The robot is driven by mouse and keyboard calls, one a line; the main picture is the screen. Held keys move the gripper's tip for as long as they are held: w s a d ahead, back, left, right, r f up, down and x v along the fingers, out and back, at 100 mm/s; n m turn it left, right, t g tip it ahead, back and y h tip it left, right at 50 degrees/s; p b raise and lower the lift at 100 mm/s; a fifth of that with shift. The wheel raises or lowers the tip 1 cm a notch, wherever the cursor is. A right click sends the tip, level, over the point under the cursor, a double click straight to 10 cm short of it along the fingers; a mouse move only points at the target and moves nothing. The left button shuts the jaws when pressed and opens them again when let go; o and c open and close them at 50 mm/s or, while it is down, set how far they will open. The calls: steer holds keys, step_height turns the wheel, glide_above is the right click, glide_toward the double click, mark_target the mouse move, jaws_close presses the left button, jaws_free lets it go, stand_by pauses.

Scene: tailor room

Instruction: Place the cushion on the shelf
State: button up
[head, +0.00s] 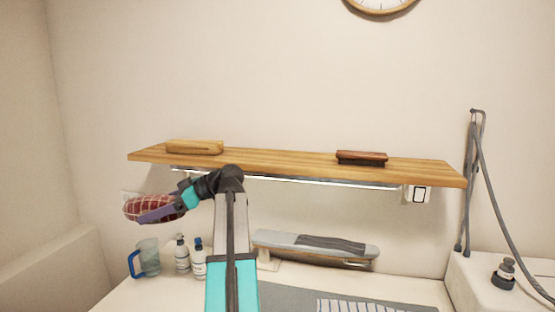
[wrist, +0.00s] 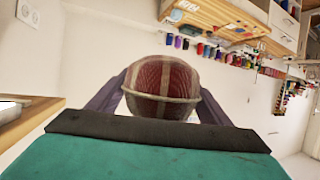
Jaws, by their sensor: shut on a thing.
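The cushion (head: 150,207) is a dark red, rounded piece with pale crossing bands. In the head view it is at the left, in the jaws of my gripper (head: 155,213), below and in front of the left end of the shelf. In the wrist view the cushion (wrist: 162,88) sits between the two purple fingers of my gripper (wrist: 160,95), which are shut on it. The wooden shelf (head: 285,166) runs along the wall. Its far left end lies above the cushion, and its middle top is bare.
On the shelf are a pale wooden block (head: 195,147) at the left and a dark-bristled brush (head: 361,157) right of middle. Below stand a blue-handled jug (head: 147,258), two bottles (head: 182,254) and a small ironing board (head: 315,244). A light bar hangs under the shelf.

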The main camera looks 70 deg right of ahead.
steer(key=s+d+r+m+h, duration=0.1)
steer(key=s+d+r, duration=0.3)
steer(key=s+r, duration=0.2)
steer(key=s+d+r+m+h, duration=0.1)
steer(key=s+d+r, duration=0.4)
steer(key=s, duration=0.6)
steer(key=s+d+r+m+t+h, duration=0.1)
steer(key=s+d+r, duration=0.3)
steer(key=s+r, duration=0.4)
steer(key=shift+s+d+m+h, duration=0.25)
steer(key=shift+s+m+h, duration=0.3)
steer(key=shift+h, duration=0.25)
steer(key=shift+d, duration=0.1)
steer(key=w+d+p, duration=0.2)
steer(key=d, duration=0.2)
steer(key=w+d+f+p, duration=0.1)
steer(key=d, duration=0.4)
steer(key=w+d+p, duration=0.2)
steer(key=d, duration=0.3)
steer(key=shift+w+d+f+p, duration=0.15)
steer(key=shift+w+f+p, duration=0.05)
steer(key=shift+w+p, duration=0.15)
steer(key=shift+d+f, duration=0.1)
steer(key=shift+d, duration=0.15)
